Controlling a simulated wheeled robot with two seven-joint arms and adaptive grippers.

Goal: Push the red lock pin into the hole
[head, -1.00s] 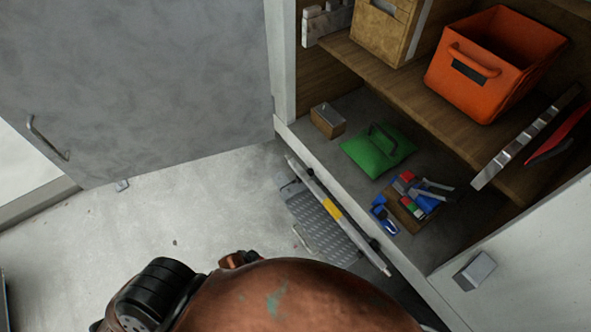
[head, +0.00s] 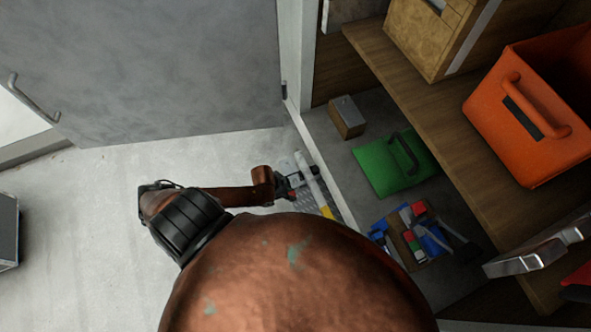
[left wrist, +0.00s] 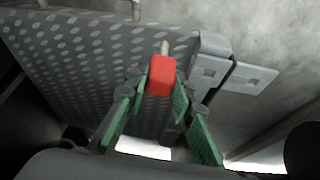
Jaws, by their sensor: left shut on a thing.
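The red lock pin (left wrist: 161,74) is in the middle of the left wrist view, with a red block-shaped head and a pale shaft pointing away. My left gripper (left wrist: 160,88) has its green-padded fingers closed on either side of the red head. The pin lies against a grey dotted step plate (left wrist: 80,60). Beside it is a grey metal bracket (left wrist: 208,75) with openings; I cannot tell which hole takes the pin. In the head view my left gripper (head: 291,184) is at the step below the compartment's edge. My right gripper is not in view.
Inside are a green case (head: 385,175), a small box (head: 347,120) and coloured tools (head: 418,235). An orange bin (head: 530,110) sits on the shelf.

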